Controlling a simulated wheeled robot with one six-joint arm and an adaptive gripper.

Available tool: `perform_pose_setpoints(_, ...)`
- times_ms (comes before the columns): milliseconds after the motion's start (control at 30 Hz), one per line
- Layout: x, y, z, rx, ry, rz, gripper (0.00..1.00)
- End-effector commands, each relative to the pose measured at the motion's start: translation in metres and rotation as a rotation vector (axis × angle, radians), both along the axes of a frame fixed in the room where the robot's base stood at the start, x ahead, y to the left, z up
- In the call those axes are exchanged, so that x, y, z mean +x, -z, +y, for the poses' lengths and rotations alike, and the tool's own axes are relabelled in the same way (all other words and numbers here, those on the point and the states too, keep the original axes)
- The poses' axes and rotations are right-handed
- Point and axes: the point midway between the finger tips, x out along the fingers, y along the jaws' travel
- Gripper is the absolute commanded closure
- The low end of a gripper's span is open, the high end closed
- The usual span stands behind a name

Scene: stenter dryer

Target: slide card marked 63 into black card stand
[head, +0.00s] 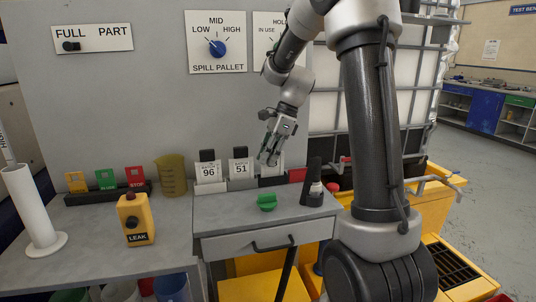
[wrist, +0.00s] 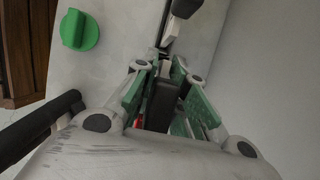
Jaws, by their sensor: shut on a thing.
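My gripper (head: 268,158) is above the grey cabinet, pointing down, over the black card stand (head: 272,182). In the wrist view its green-padded fingers (wrist: 168,98) are shut on a black grip tab (wrist: 164,104), like those on top of the other cards. A white card (head: 280,160) shows partly behind the fingers in the head view. Its number is hidden, so I cannot read 63. The card is close above or at the stand. I cannot tell whether its lower edge is inside the slot.
Cards marked 96 (head: 208,172) and 51 (head: 240,168) stand in white holders to the left. A green knob (head: 267,202) is in front. A black upright device (head: 313,182) and a red object (head: 298,175) are to the right. A yellow beaker (head: 172,176) stands farther left.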

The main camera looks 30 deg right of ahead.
Motion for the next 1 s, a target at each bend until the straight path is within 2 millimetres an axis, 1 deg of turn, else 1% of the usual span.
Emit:
perform_pose_setpoints(200,0.0,0.006,0.0,0.0,0.001,0.0,1.0)
perform_pose_setpoints(233,0.0,0.006,0.0,0.0,0.001,0.0,0.84)
perform_pose_setpoints(300,0.0,0.006,0.0,0.0,0.001,0.0,0.72)
perform_pose_setpoints(367,0.0,0.006,0.0,0.0,0.001,0.0,0.61)
perform_pose_setpoints(633,0.0,0.005,0.0,0.0,0.001,0.0,0.61)
perform_pose_setpoints(733,0.0,0.002,-0.002,0.0,0.0,-0.001,0.61)
perform_pose_setpoints(867,-0.001,-0.015,-0.009,-0.002,0.001,-0.003,0.61)
perform_pose_setpoints(1000,-0.003,-0.044,-0.021,-0.001,0.003,-0.004,0.61)
